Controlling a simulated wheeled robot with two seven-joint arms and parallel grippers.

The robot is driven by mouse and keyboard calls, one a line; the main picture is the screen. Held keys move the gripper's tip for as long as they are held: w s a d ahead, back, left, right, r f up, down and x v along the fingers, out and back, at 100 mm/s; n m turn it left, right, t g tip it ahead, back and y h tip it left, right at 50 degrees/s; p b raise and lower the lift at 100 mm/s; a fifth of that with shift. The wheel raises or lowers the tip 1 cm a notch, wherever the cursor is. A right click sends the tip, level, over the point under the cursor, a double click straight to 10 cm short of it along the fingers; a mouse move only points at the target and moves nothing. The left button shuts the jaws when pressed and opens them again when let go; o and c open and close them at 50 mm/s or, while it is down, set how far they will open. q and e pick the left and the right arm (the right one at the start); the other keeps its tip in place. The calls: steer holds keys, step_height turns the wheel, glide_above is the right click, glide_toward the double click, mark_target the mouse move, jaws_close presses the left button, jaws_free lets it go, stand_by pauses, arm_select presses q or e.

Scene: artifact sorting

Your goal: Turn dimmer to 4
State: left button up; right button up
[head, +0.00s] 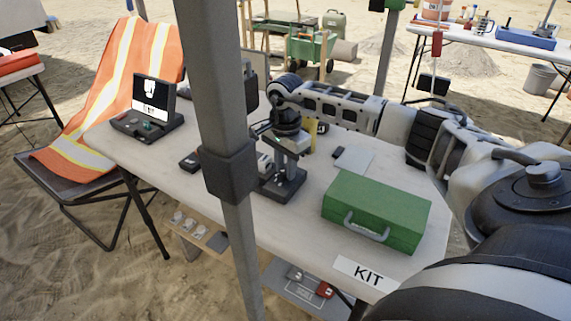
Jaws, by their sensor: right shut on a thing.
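My right arm reaches in from the right across the table. My right gripper (280,132) points down over a grey stand with a dark base (284,187), which looks like a microscope or lamp stand. The gripper is shut on a small part at the top of this stand. The fingers and the part between them are too small and dark to make out. No dimmer dial or number can be read. My left gripper is not in view.
A grey pole (220,100) stands in front of the table (290,228) and hides part of it. A green case (375,212) sits at right, near a KIT label (364,272). A device with a lit screen (150,105) is at left, beside a chair with an orange vest (120,75).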

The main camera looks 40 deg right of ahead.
steer(key=m, duration=0.3)
steer(key=shift+m+p, duration=0.3)
steer(key=shift+m, duration=0.1)
steer(key=m, duration=0.3)
steer(key=shift+r+m+p, duration=0.1)
steer(key=shift+m+p, duration=0.2)
steer(key=shift+p, duration=0.05)
steer(key=m, duration=0.3)
steer(key=shift+m+p, duration=0.3)
steer(key=shift+p, duration=0.1)
steer(key=m, duration=0.2)
steer(key=shift+m+p, duration=0.3)
steer(key=shift+m, duration=1)
steer(key=m+p, duration=0.1)
steer(key=m, duration=0.2)
steer(key=shift+m+p, duration=0.3)
steer(key=m+p, duration=0.1)
steer(key=m, duration=0.1)
steer(key=shift+m, duration=0.3)
steer(key=shift+m+p, duration=0.35)
steer(key=shift+m, duration=1.45)
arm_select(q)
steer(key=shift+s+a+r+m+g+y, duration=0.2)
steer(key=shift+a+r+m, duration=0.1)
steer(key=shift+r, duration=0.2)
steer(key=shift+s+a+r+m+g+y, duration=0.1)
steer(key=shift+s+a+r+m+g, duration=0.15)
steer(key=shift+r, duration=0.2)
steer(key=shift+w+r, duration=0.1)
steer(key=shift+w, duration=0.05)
